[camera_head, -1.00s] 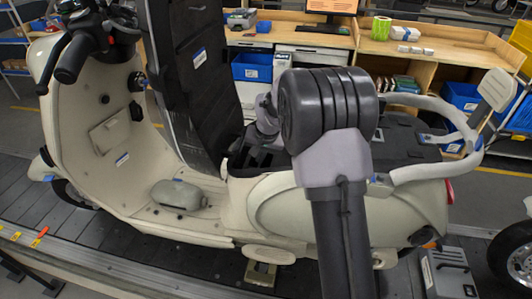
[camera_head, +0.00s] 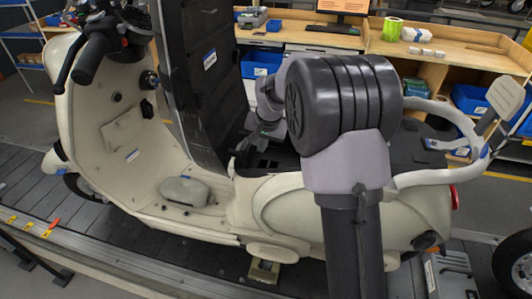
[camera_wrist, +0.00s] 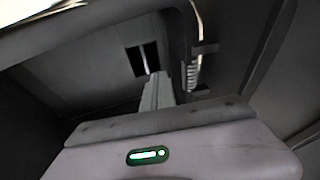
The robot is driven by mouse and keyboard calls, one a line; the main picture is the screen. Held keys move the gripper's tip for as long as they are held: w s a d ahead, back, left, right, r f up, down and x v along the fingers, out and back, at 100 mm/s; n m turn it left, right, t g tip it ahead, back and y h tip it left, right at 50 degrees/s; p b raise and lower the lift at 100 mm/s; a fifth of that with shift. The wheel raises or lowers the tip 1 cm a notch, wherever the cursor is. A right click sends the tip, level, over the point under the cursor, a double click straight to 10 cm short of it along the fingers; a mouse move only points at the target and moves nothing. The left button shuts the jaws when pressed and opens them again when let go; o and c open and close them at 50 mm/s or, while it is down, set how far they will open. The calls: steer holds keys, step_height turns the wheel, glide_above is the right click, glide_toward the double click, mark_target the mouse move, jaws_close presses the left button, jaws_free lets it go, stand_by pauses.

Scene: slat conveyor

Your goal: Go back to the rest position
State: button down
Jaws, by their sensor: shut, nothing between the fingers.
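The cream scooter (camera_head: 285,208) stands on the slat conveyor, with its dark seat (camera_head: 205,75) raised upright. My gripper (camera_wrist: 155,92) is shut and empty. In the head view my wrist is at the open under-seat area, behind my large dark arm joint, and the fingertips cannot be made out there. In the wrist view the gripper body with a green light fills the bottom, and the pale fingers point into a dark grey hollow with a small dark opening.
The slat conveyor (camera_head: 60,200) runs under the scooter. The raised seat is close to the left of my wrist, and the pale rear rail (camera_head: 440,177) is to the right of my arm. Wooden workbenches (camera_head: 440,62) with blue bins (camera_head: 262,62) stand behind.

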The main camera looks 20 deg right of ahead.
steer(key=s+a+r+b, duration=0.1)
steer(key=s+a+r, duration=0.25)
steer(key=s, duration=0.25)
steer(key=s+a+r+n+t+y+b, duration=0.1)
steer(key=s+a+r+b, duration=0.1)
steer(key=s+r, duration=0.35)
steer(key=s+a+r+b, duration=0.1)
steer(key=s+a+r, duration=0.1)
steer(key=s, duration=0.6)
steer(key=s+a+f+b, duration=0.1)
steer(key=s+f, duration=0.1)
steer(key=s, duration=0.6)
steer(key=s+a+f+n+y+b, duration=0.1)
steer(key=s+a+f, duration=0.1)
steer(key=s, duration=0.5)
steer(key=shift+s+a+f+t+b, duration=0.3)
steer(key=shift+s+f+b, duration=0.05)
steer(key=shift+s+b, duration=0.05)
